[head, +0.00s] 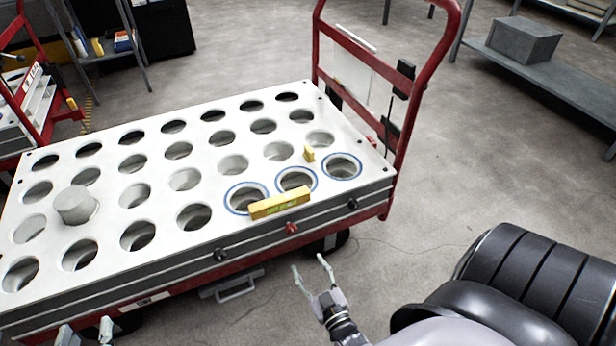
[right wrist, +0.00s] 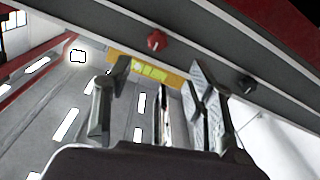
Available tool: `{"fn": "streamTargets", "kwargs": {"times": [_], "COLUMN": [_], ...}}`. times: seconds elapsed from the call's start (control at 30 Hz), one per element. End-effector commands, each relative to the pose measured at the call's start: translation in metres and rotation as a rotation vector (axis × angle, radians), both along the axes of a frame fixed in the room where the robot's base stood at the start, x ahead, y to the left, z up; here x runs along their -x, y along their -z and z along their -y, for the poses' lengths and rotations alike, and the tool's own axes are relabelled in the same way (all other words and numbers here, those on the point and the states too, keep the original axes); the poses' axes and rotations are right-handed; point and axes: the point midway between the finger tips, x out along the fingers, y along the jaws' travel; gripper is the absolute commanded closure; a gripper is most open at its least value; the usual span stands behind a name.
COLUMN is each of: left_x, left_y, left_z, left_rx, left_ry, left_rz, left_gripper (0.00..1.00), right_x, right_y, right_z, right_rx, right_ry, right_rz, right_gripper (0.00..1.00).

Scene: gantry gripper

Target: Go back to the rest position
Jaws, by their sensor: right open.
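My right gripper (head: 312,270) is open and empty, in front of the cart's near right edge and apart from it. In the right wrist view its fingers (right wrist: 160,85) stand apart with nothing held between them. My left gripper (head: 85,335) shows only as two separated fingertips at the bottom left edge. They look open, and the rest is cut off by the frame. A grey cylinder (head: 75,205) sits in a hole at the left of the white perforated top (head: 165,208).
The red cart frame (head: 400,130) rises at the right end of the top. A yellow block (head: 280,204) lies beside the blue-ringed holes, with a small yellow piece (head: 309,154) behind. A shelf (head: 545,75) with a grey box (head: 524,40) stands back right. Floor between is clear.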

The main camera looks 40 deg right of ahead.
Motion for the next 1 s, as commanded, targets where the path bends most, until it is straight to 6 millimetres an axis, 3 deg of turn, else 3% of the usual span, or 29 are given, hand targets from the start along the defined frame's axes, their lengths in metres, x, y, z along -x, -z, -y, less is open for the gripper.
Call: {"fn": "streamTargets", "kwargs": {"times": [0.4,0.53,0.67,0.8,1.0], "left_x": [0.000,0.000,0.000,0.000,0.000], "left_y": [0.000,0.000,0.000,0.000,0.000], "left_z": [0.000,0.000,0.000,0.000,0.000], "left_rx": [0.000,0.000,0.000,0.000,0.000], "left_ry": [0.000,0.000,0.000,0.000,0.000], "left_rz": [0.000,0.000,0.000,0.000,0.000], "left_gripper": [0.60,0.60,0.60,0.60,0.60], "right_x": [-0.001,-0.012,-0.039,-0.062,-0.060], "right_y": [0.000,-0.012,-0.046,-0.102,-0.168], "right_z": [0.000,-0.005,-0.023,-0.058,-0.099], "right_rx": [0.000,-0.012,-0.047,-0.097,-0.143], "right_ry": [-0.001,-0.028,-0.107,-0.217,-0.313], "right_rz": [0.000,-0.006,-0.039,-0.108,-0.204], "right_gripper": [0.49,0.49,0.49,0.49,0.49]}}
